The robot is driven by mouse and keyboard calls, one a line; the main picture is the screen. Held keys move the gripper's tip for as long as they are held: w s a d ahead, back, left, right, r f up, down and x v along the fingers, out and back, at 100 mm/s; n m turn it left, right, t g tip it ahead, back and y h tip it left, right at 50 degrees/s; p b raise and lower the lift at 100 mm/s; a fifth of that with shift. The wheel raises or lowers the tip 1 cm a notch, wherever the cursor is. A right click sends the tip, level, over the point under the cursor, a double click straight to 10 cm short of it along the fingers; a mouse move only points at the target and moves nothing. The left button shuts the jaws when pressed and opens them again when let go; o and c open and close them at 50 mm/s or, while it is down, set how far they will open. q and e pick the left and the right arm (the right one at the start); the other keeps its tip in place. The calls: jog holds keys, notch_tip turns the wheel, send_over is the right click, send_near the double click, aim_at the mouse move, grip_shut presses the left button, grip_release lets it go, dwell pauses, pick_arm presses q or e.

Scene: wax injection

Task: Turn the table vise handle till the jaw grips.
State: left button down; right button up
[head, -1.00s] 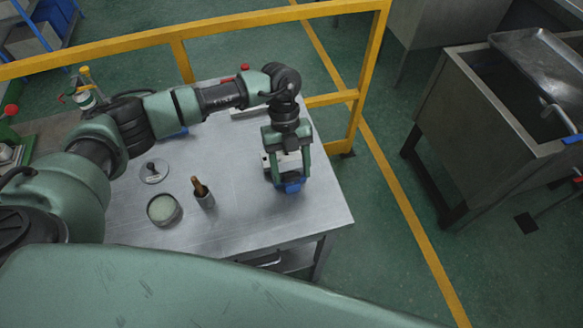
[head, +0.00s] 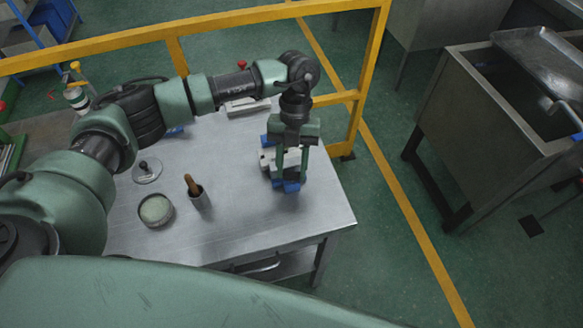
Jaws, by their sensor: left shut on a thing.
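The table vise (head: 266,160), with pale grey and blue parts, sits on the metal table toward its right side. My left gripper (head: 290,178) reaches down over the vise from above, its two green fingers on the vise's right side. It is shut on the vise handle, which is mostly hidden between the fingers. A blue part (head: 291,187) shows at the fingertips. I cannot tell from here whether the jaw touches anything. My right gripper is not in view.
The metal table (head: 235,225) also carries a round open tin (head: 156,209), a cup (head: 199,200) with a wooden-handled tool, and a grey disc with a knob (head: 147,171). A yellow rail (head: 352,125) runs behind and right. The table's front right is clear.

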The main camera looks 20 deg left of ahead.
pick_arm(q)
jog(key=c, duration=0.9)
grip_release()
jog(key=shift+w+r+b, duration=0.3)
jog(key=shift+r, duration=0.2)
jog(key=b+v, duration=0.2)
jog(key=v, duration=0.4)
jog(key=shift+r, duration=0.45)
